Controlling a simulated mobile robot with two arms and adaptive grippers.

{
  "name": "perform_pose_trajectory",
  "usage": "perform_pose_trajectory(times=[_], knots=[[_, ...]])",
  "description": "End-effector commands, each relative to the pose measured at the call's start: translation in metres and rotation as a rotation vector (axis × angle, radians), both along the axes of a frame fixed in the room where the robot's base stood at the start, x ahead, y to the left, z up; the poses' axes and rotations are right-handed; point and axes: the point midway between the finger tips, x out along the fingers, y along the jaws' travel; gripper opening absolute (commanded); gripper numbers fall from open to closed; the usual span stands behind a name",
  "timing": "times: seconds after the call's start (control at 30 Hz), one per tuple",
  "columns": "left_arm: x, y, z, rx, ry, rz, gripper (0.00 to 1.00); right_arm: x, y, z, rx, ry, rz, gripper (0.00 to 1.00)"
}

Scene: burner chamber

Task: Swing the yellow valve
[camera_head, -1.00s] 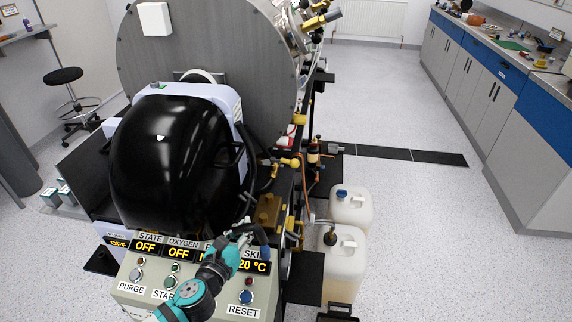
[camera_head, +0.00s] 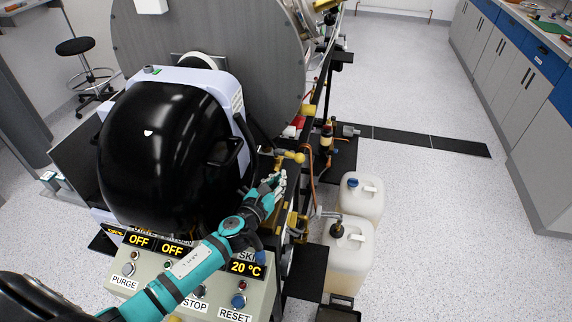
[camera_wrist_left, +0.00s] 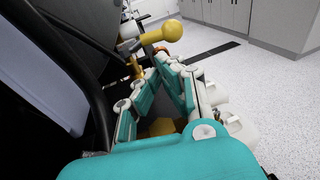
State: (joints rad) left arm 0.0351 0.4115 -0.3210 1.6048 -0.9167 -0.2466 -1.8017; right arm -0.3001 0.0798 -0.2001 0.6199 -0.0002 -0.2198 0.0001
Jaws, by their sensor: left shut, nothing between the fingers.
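The yellow valve handle (camera_head: 290,156), with a round ball end, sticks out at the right side of the machine, behind the control panel. In the left wrist view the yellow valve (camera_wrist_left: 160,33) shows just beyond the fingertips. My left gripper (camera_head: 280,178) is shut and empty, in front of and slightly below the handle. In the left wrist view its teal and white fingers (camera_wrist_left: 163,62) point toward the valve. A small gap seems to lie between fingertips and handle; contact cannot be told for sure. My right gripper is not in view.
The black dome (camera_head: 160,150) stands left of my left arm. My arm crosses over the control panel (camera_head: 150,285) with its labelled buttons. Two white canisters (camera_head: 350,250) stand on the floor to the right. An orange hose (camera_head: 310,185) runs near the valve. The floor further right is clear.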

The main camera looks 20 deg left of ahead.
Motion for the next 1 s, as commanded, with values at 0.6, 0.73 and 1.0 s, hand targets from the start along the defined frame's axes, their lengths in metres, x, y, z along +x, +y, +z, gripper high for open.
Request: perform_pose_trajectory(times=[0.6,0.73,1.0], knots=[[0.05,-0.003,0.006,-0.001,0.001,-0.001,0.0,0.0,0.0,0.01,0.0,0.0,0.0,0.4],[0.05,-0.003,0.006,-0.001,0.0,0.0,0.0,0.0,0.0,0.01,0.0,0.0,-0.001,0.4],[0.066,-0.01,0.008,-0.002,-0.002,0.123,0.0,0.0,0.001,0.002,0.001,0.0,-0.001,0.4]])
